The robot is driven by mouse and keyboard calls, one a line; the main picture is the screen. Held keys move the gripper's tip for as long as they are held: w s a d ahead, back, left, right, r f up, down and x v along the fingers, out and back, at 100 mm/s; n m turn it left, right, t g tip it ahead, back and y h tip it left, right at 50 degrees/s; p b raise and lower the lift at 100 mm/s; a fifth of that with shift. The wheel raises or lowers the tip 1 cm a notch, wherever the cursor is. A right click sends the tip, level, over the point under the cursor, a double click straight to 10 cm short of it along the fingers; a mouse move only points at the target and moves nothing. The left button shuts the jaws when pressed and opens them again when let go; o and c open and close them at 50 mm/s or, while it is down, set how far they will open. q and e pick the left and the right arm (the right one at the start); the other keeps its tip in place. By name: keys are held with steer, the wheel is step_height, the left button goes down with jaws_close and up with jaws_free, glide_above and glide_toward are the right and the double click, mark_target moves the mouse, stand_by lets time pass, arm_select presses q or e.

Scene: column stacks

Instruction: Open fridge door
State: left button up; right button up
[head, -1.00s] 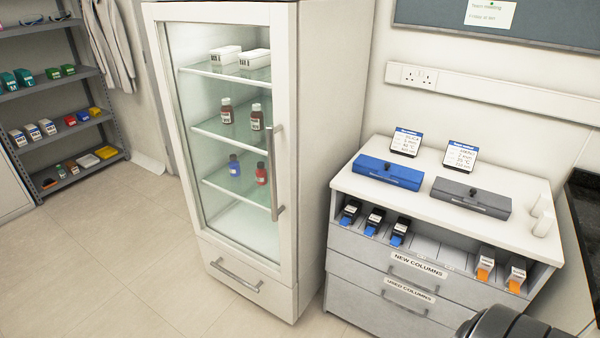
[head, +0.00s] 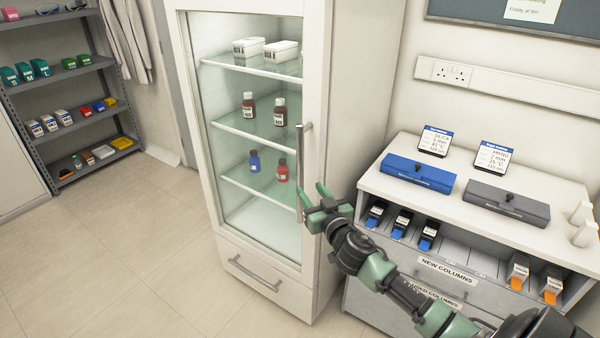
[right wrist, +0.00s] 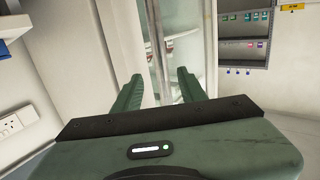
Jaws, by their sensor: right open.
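The white fridge has a glass door (head: 235,205), which is shut. Its vertical bar handle (head: 300,165) runs along the door's right edge. My right gripper (head: 312,203) is open, with its green fingers at the lower part of the handle. In the right wrist view, the handle (right wrist: 156,50) runs up between the spread fingers of the gripper (right wrist: 160,90). I cannot tell whether the fingers touch the handle. My left gripper is in no view.
Bottles and white boxes stand on the shelves behind the glass. A drawer handle (head: 255,275) is below the door. A white cabinet (head: 400,185) with column cases stands to the right. A grey shelf rack (head: 70,110) is at the far left. The floor (head: 130,240) before the fridge is clear.

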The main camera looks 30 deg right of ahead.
mark_target(302, 173)
steer(key=shift+w+r, duration=0.25)
steer(key=shift+r, duration=0.35)
steer(key=shift+w+r, duration=0.25)
steer(key=shift+r, duration=0.3)
steer(key=w, duration=0.2)
steer(key=w+d+p, duration=0.1)
steer(key=w, duration=0.2)
steer(key=shift+w+f, duration=0.15)
steer(key=shift+f, duration=0.05)
steer(key=shift+w+d, duration=0.2)
steer(key=shift+w, duration=0.5)
jaws_close()
steer(key=shift+f, duration=0.1)
